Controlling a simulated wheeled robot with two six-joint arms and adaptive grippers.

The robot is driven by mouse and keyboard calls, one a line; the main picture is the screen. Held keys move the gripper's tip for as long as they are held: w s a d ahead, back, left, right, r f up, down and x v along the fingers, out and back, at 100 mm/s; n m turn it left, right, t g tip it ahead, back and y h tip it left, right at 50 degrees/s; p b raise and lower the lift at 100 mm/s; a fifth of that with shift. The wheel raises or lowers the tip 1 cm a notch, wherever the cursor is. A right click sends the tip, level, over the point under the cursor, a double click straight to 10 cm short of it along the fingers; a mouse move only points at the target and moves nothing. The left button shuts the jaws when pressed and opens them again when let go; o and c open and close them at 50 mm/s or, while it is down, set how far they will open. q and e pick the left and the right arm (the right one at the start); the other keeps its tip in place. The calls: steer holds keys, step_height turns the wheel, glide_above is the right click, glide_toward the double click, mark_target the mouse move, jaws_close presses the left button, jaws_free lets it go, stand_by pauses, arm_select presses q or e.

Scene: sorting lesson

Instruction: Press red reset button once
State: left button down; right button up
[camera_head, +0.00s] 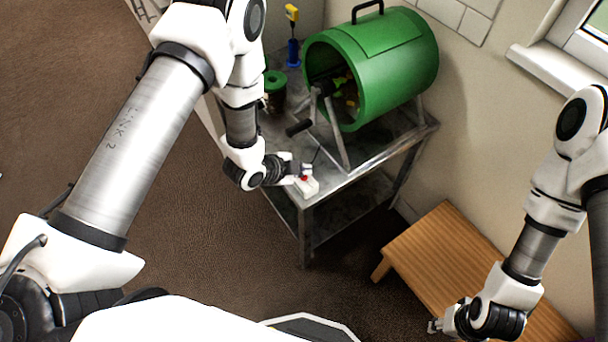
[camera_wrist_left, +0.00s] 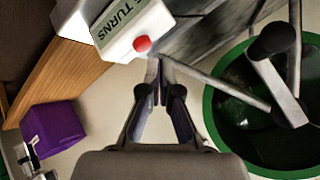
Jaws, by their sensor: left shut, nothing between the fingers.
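The red button (camera_head: 305,178) sits on a small white box (camera_head: 312,188) at the front corner of the metal table. In the left wrist view the round red button (camera_wrist_left: 142,44) shows on the face of the white box (camera_wrist_left: 122,32), which has a label reading "TURNS". My left gripper (camera_head: 291,181) is shut and empty, with its fingertips close beside the button. In the left wrist view the closed fingertips (camera_wrist_left: 158,72) are just below and right of it; I cannot tell whether they touch. My right gripper (camera_head: 434,326) is small and low at the right, away from the box; its opening is unclear.
A green drum (camera_head: 395,62) with a crank stands on the metal table (camera_head: 352,172) behind the box. A green-lidded container (camera_head: 275,82) and a blue-and-yellow item (camera_head: 292,40) stand left of it. A wooden bench (camera_head: 440,250) is at the right. A purple box (camera_wrist_left: 52,128) shows in the wrist view.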

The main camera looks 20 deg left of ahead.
mark_target(303, 178)
arm_select(q)
steer(key=shift+f+b, duration=0.35)
steer(key=shift+f, duration=0.05)
steer(key=shift+f+b, duration=0.35)
steer(key=shift+f, duration=0.1)
stand_by(0.7)
stand_by(0.4)
steer(key=shift+r+p, duration=0.7)
steer(key=shift+r, duration=0.2)
step_height(303, 178, up, 5)
steer(key=p, duration=0.4)
stand_by(0.4)
